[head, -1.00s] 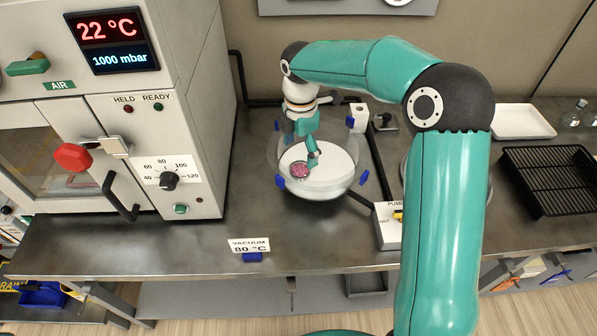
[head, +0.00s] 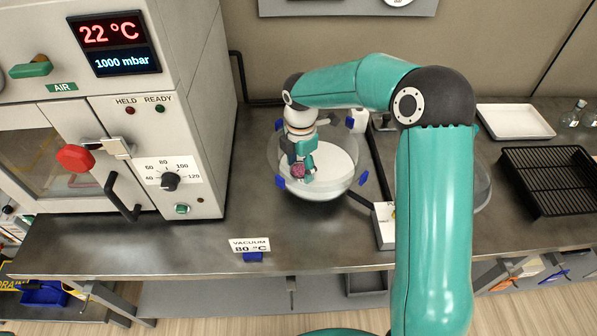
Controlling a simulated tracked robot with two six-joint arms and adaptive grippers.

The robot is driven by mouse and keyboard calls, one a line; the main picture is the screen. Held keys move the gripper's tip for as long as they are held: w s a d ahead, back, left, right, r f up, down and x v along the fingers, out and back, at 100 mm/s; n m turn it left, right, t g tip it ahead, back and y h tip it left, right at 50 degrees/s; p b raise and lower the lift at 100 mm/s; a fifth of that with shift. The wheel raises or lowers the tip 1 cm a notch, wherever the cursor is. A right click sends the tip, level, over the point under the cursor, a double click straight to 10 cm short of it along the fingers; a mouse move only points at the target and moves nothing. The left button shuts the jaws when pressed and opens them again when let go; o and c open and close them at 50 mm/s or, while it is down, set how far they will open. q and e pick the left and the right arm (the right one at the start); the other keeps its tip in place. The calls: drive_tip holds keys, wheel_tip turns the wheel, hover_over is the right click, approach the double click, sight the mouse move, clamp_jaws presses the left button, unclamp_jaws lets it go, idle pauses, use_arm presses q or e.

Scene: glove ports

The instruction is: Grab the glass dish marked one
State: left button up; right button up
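A small glass dish with pink contents (head: 298,169) is at the left part of a white round plate (head: 335,163) inside a large clear glass bowl (head: 343,188). No number can be read on the dish. My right gripper (head: 300,163) reaches down into the bowl from above, its fingers at the dish and partly covering it. I cannot tell whether the fingers are closed on the dish or only beside it. My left gripper is not in view.
A vacuum oven (head: 150,150) with a red knob and a display of 22 °C and 1000 mbar stands at left. Blue clips surround the bowl. A white tray (head: 515,121) and a black rack (head: 550,180) are at right. The front bench is mostly clear, with a small "VACUUM 80 °C" sign (head: 250,245).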

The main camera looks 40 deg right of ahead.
drive_tip(key=c, duration=0.7)
drive_tip(key=shift+o, duration=0.2)
drive_tip(key=shift+r, duration=0.1)
